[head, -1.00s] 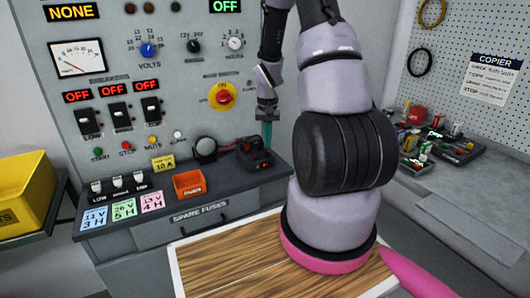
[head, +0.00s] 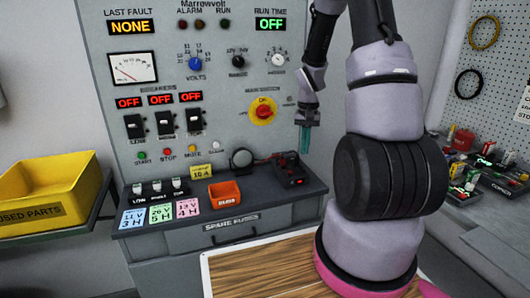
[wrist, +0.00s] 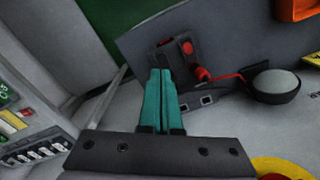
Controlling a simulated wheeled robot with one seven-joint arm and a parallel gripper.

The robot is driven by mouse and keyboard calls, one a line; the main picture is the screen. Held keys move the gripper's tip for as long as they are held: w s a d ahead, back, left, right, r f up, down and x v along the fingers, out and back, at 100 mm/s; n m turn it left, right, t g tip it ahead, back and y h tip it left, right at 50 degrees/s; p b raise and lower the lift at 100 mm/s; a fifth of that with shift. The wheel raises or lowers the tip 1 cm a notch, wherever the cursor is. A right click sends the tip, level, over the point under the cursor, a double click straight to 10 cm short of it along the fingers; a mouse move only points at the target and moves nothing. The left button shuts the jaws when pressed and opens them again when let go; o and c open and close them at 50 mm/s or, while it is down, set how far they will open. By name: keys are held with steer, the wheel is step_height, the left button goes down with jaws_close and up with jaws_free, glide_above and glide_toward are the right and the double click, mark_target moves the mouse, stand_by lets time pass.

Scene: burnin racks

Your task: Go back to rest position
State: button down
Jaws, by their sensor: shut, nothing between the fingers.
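My gripper (head: 304,139) hangs above the right part of the panel's ledge in the head view, its teal fingers pointing down. In the wrist view the two teal fingers (wrist: 160,95) are together with nothing between them. Below and beyond them is a black device with a red button (head: 289,170), which also shows in the wrist view (wrist: 170,62) with a red lead. The fingers appear apart from it.
The grey control panel (head: 225,105) stands behind, with breakers and a red-yellow main switch (head: 263,110). The ledge holds an orange bin (head: 224,193) and coloured cards (head: 160,213). A yellow used parts bin (head: 50,195) is at left. A pegboard (head: 485,75) is at right.

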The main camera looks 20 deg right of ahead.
steer(key=s+a+r+t, duration=0.2)
steer(key=a+r, duration=0.1)
steer(key=r, duration=0.6)
steer(key=s+a+r+t, duration=0.1)
steer(key=s+a+r, duration=0.2)
steer(key=r, duration=0.6)
steer(key=s+a+r+n+t+y, duration=0.1)
steer(key=s+a+r+t+y, duration=0.1)
steer(key=s+a+r+t, duration=0.2)
steer(key=s+a+r, duration=0.3)
steer(key=s+r, duration=0.5)
steer(key=s, duration=0.2)
steer(key=shift+s+a+r, duration=0.2)
steer(key=shift+s+r, duration=0.15)
steer(key=shift+s, duration=0.05)
